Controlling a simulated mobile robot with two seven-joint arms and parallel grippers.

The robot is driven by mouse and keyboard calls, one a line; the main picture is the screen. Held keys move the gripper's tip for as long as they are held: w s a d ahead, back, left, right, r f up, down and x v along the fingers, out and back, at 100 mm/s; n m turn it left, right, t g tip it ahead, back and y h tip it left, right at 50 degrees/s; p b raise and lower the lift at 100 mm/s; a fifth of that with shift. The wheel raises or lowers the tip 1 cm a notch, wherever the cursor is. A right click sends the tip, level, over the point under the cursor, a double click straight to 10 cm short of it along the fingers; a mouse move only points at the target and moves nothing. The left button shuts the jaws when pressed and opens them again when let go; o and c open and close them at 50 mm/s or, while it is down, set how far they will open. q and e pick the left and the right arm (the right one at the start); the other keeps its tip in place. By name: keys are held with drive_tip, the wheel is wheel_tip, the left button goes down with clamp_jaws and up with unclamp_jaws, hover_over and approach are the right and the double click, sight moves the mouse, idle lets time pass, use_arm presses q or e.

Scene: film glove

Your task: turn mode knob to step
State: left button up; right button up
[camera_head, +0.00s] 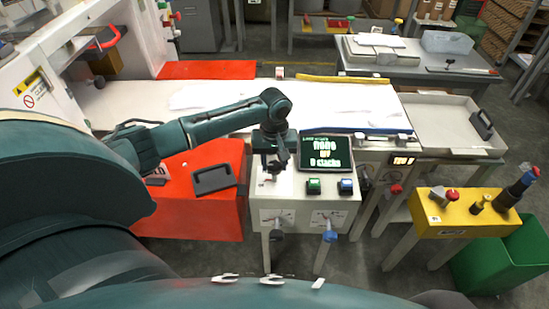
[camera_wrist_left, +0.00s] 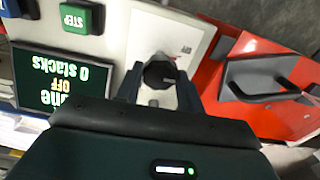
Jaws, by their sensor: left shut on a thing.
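The control box (camera_head: 300,190) is a pale panel in the middle of the head view. The dark mode knob (camera_wrist_left: 158,74) shows on the panel between my left fingers in the left wrist view. My left gripper (camera_head: 272,170) points down over the left part of the panel and is shut on the knob. It mostly hides the knob in the head view. The green-text display (camera_head: 324,152) beside it shows OFF and 0 stacks; its upper line is partly unclear. My right gripper is not in view.
A blue button (camera_head: 346,187) sits right of the green one. Two levers, one dark (camera_head: 277,226) and one blue (camera_head: 328,230), are on the box front. A red table with a grey handle (camera_head: 214,178) is at left. A yellow stand (camera_head: 450,210) is at right.

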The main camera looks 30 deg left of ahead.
sight(275, 165)
use_arm(q)
drive_tip(key=shift+r+m+p, duration=0.25)
drive_tip(key=shift+m+p, duration=0.55)
drive_tip(key=shift+p, duration=0.1)
drive_tip(key=m+p, duration=0.1)
drive_tip(key=m, duration=0.1)
drive_tip(key=shift+f+m+p, duration=0.15)
drive_tip(key=shift+m+p, duration=0.15)
drive_tip(key=m, duration=0.2)
drive_tip(key=shift+f+m, duration=0.1)
drive_tip(key=shift+m, duration=2.2)
drive_tip(key=o, duration=1)
wheel_tip(275, 165, up, 13)
drive_tip(key=shift+r+b, duration=0.1)
drive_tip(key=shift+b, duration=0.2)
